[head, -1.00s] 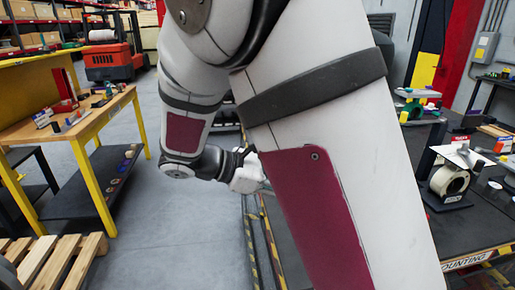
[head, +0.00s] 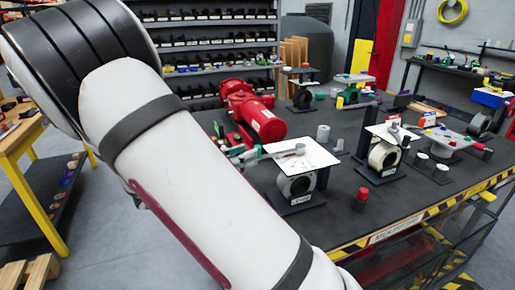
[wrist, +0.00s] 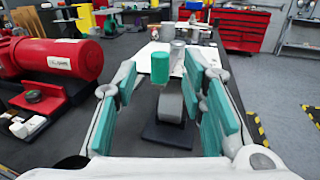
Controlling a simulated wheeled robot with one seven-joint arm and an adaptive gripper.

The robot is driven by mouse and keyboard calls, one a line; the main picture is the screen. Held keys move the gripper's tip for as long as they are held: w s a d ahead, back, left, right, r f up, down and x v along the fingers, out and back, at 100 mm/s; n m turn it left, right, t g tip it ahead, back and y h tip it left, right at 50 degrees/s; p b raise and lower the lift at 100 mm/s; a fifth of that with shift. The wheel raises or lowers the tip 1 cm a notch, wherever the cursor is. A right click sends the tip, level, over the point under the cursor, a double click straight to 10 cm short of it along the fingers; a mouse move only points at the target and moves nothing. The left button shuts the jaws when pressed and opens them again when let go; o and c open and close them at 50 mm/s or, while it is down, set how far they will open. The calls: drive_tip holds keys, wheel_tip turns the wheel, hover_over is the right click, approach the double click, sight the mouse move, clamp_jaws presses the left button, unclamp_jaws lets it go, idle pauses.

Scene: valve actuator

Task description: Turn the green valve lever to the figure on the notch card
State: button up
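A grey round valve body (head: 297,186) on a dark base stands on the black bench, topped by a white plate (head: 312,155). In the wrist view a green cylindrical knob (wrist: 160,67), apparently the lever's end, stands in front of the white plate (wrist: 146,51) and grey valve body (wrist: 171,102). My gripper (wrist: 161,78) is open, its teal-padded fingers on either side of the knob in the picture, with gaps on both sides. How far the knob lies between the fingertips I cannot tell. No figure on a notch card is readable.
A red pump-like machine (head: 258,115) stands on the bench left of the valve; it also shows in the wrist view (wrist: 60,60). A second valve with a white plate (head: 393,133) stands to the right. A small red cylinder (head: 362,196) is near the bench's striped front edge.

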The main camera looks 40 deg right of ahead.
sight(257, 146)
drive_tip(key=shift+d, duration=2.45)
clamp_jaws()
